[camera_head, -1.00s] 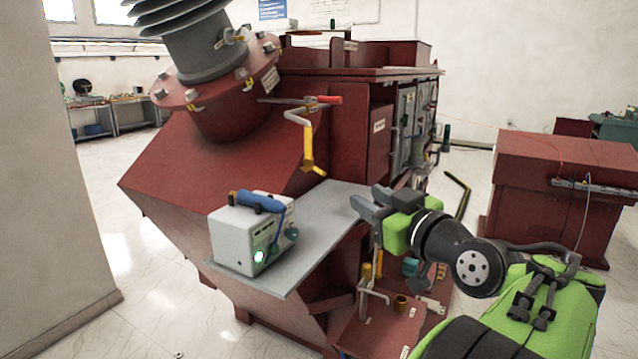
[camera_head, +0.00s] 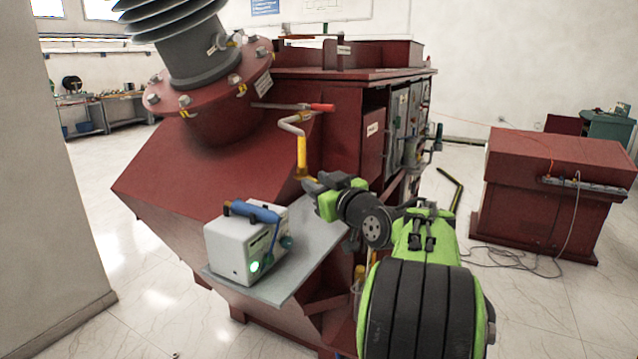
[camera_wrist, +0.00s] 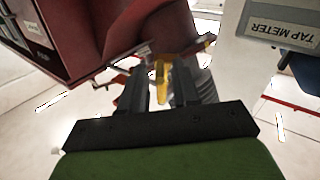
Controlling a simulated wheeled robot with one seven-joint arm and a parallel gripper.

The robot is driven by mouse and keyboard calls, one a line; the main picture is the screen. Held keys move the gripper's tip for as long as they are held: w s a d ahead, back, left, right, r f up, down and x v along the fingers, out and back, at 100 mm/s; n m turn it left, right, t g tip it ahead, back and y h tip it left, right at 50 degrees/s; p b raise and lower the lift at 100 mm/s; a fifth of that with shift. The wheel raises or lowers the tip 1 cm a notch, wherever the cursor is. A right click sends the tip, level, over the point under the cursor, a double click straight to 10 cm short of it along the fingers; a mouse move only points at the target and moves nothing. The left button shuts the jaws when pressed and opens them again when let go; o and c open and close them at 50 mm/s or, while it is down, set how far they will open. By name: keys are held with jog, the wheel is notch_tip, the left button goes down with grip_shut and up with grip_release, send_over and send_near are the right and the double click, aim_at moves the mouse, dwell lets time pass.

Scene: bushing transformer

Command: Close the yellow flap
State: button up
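A yellow piece (camera_head: 302,153) hangs from a bent grey rod (camera_head: 292,124) on the side of the dark red transformer. Its lower end has a small yellow foot. I cannot tell from its shape alone whether this is the flap. My gripper (camera_head: 309,183) is just below and beside that foot. In the wrist view the yellow piece (camera_wrist: 160,80) shows between the two dark fingers of my gripper (camera_wrist: 160,67), with a gap between the fingers. I cannot tell how far beyond the fingertips it is, or whether they touch.
A grey shelf (camera_head: 307,245) juts out below my gripper, carrying a white device (camera_head: 240,248) with a blue handle. A red-handled rod (camera_head: 322,107) sticks out above the yellow piece. In the wrist view a pale panel labelled TAP METER (camera_wrist: 292,32) is at the upper right.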

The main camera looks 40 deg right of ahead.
grip_shut()
jog(key=d+n+y+p, duration=0.1)
jog(key=n+y+p, duration=0.1)
jog(key=y+p, duration=0.1)
jog(key=w+d+n+y+p, duration=0.1)
jog(key=n+y+p, duration=0.1)
jog(key=y+p, duration=0.1)
jog(key=d+n+y+p, duration=0.1)
jog(key=n+y+p, duration=0.1)
jog(key=y+p, duration=0.1)
jog(key=shift+w+d+r+g+y, duration=0.2)
jog(key=shift+w+g+y, duration=0.1)
jog(key=shift+y, duration=0.2)
jog(key=shift+f, duration=0.1)
jog(key=shift+o, duration=0.9)
grip_release()
jog(key=shift+f, duration=0.1)
